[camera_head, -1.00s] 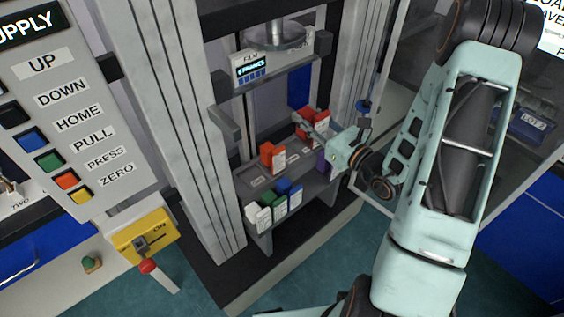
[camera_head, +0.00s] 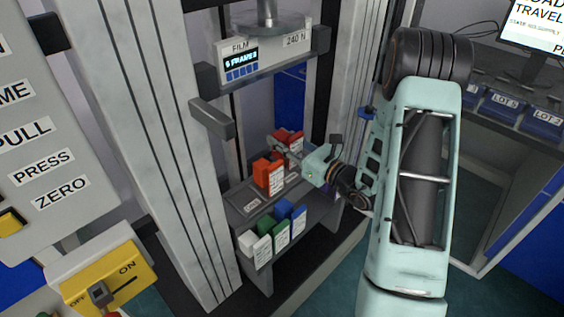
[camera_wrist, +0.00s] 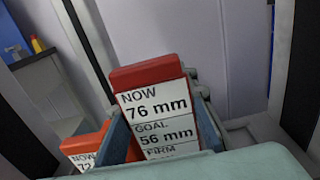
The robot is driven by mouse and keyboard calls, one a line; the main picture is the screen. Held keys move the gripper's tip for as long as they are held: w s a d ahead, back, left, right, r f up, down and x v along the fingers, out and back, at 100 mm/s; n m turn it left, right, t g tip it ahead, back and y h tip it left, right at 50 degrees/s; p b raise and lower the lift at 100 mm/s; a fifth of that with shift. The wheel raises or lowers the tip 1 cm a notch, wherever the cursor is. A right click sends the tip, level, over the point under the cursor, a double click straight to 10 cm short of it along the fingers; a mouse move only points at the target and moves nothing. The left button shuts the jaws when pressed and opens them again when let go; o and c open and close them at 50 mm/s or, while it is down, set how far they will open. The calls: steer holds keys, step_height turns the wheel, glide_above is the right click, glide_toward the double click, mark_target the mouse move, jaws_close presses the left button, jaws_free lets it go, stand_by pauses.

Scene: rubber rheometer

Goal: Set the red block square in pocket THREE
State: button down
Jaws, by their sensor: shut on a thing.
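My gripper (camera_head: 287,152) is shut on a red block (camera_head: 289,137) above the back of the grey fixture. In the wrist view the red block (camera_wrist: 148,76) stands between the two fingers (camera_wrist: 163,120), its white label reading NOW 76 mm, GOAL 56 mm. Its lower end is hidden, so I cannot tell whether it touches the fixture. An orange-red block (camera_head: 268,170) stands on the fixture, left of and nearer than the held block; it also shows in the wrist view (camera_wrist: 88,140), lower left. Pocket labels on the grey fixture (camera_head: 236,196) are too small to read.
White (camera_head: 249,241), green (camera_head: 268,226) and blue (camera_head: 286,210) labelled blocks stand along the fixture's front. The press head with its FILM display (camera_head: 241,66) hangs above. Grey uprights (camera_head: 178,130) flank the space. A yellow OFF/ON switch box (camera_head: 105,275) is at lower left.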

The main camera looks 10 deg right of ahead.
steer(key=shift+f+b, duration=0.6)
steer(key=shift+f, duration=1.9)
steer(key=shift+f, duration=0.1)
steer(key=c, duration=1.5)
jaws_free()
steer(key=shift+c, duration=0.2)
steer(key=shift+s+d, duration=0.15)
steer(key=p+v, duration=0.1)
steer(key=v, duration=1)
steer(key=shift+s, duration=0.25)
